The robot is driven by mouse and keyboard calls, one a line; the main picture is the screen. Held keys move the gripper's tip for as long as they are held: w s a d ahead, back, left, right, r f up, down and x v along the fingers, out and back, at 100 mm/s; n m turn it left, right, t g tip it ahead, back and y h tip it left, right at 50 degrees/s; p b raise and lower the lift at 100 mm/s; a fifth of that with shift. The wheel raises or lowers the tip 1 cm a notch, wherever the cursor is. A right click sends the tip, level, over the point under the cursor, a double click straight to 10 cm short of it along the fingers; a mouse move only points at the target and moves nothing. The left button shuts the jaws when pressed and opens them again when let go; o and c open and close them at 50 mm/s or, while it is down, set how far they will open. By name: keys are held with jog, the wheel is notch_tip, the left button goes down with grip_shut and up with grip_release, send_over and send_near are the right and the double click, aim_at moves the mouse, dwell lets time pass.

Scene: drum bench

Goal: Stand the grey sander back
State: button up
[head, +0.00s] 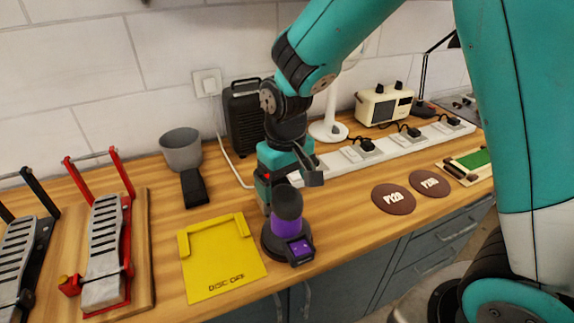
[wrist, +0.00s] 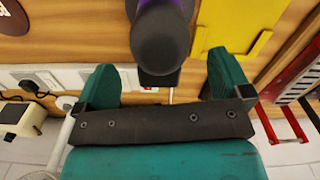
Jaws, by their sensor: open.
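The sander (head: 287,222) has a dark grey rounded top, a purple body, a dark round base and a small box with a purple face at its front. My gripper (head: 296,178) is open and empty, just behind and above the sander's top. In the wrist view the grey top (wrist: 160,45) appears between and just beyond the two teal fingertips (wrist: 163,80). I cannot tell whether they touch it.
Two brown discs (head: 394,198) lie to the right. A white power strip (head: 385,152) with plugs runs behind. A grey cup (head: 181,150), a black block (head: 193,188) and a black case (head: 243,115) stand behind the dock. Red-framed pedal (head: 104,245) is left.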

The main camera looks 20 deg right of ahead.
notch_tip(320, 180, up, 4)
jog(key=shift+r, duration=0.15)
jog(key=shift+s+a+r, duration=0.25)
jog(key=shift+s+r, duration=0.55)
jog(key=shift+r, duration=0.2)
jog(key=s+a+r+n+y, duration=0.2)
jog(key=s, duration=0.6)
jog(key=s+a+r+n+y, duration=0.1)
jog(key=s+r+n+y, duration=0.1)
jog(key=s, duration=0.7)
jog(key=shift+a+r+n, duration=0.3)
jog(key=shift+a+r, duration=0.1)
jog(key=shift+r, duration=0.35)
